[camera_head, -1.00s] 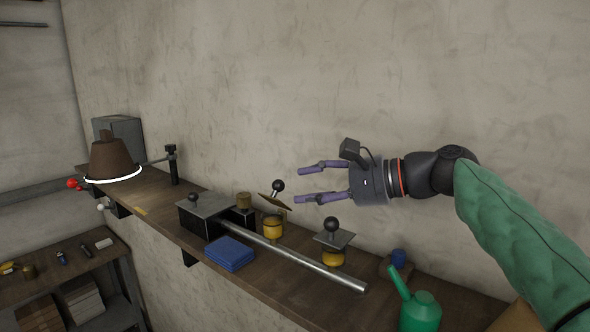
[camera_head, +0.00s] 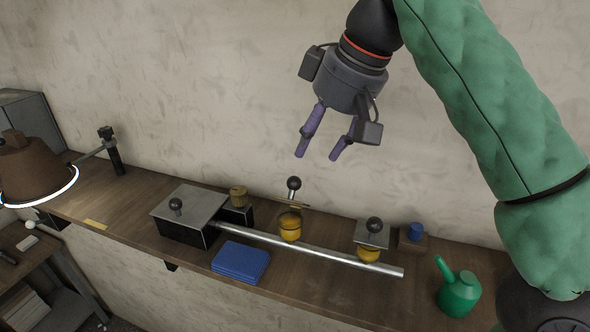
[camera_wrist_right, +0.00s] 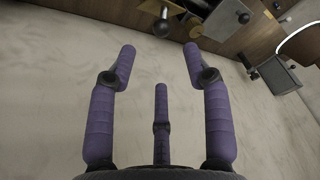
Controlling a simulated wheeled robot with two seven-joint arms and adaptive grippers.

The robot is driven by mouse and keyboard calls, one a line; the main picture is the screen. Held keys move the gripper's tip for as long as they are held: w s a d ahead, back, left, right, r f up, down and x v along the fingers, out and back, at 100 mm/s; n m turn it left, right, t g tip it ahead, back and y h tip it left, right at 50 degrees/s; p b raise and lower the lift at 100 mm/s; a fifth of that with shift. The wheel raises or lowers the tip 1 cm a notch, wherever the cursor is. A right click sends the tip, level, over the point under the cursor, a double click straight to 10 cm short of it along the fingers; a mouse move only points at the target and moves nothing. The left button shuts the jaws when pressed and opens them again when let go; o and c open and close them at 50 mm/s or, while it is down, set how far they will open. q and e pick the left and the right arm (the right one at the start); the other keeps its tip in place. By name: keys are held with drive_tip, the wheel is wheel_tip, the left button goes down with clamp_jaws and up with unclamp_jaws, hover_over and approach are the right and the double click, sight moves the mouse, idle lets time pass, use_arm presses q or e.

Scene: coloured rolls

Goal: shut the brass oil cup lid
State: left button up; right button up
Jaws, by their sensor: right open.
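Two brass oil cups stand on the shelf. The left brass cup (camera_head: 290,230) has its lid (camera_head: 292,205) raised, tilted up behind the cup, with a black ball knob (camera_head: 294,184). The right brass cup (camera_head: 369,255) has its square grey lid (camera_head: 372,236) lying on top. My right gripper (camera_head: 318,156) is open and empty, fingers pointing down, above and slightly right of the raised lid and apart from it. In the right wrist view, a ball-ended knob (camera_wrist_right: 163,26) shows beyond the spread fingers (camera_wrist_right: 159,50). My left gripper is out of view.
A metal rod (camera_head: 310,248) runs along the shelf past the cups. A lidded grey box (camera_head: 187,212), blue pad (camera_head: 240,262), lamp (camera_head: 30,170) and post (camera_head: 112,152) are left. A blue-topped item (camera_head: 415,233) and green oil can (camera_head: 459,292) are right. The wall stands behind.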

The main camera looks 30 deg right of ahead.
sight(297, 178)
drive_tip(key=x, duration=0.8)
drive_tip(key=shift+w+a+f+b, duration=0.15)
drive_tip(key=shift+w+f+b, duration=0.05)
drive_tip(key=shift+b, duration=0.2)
drive_tip(key=shift+f, duration=0.4)
drive_tip(key=shift+w+a+f, duration=0.15)
drive_tip(key=shift+w, duration=0.1)
clamp_jaws()
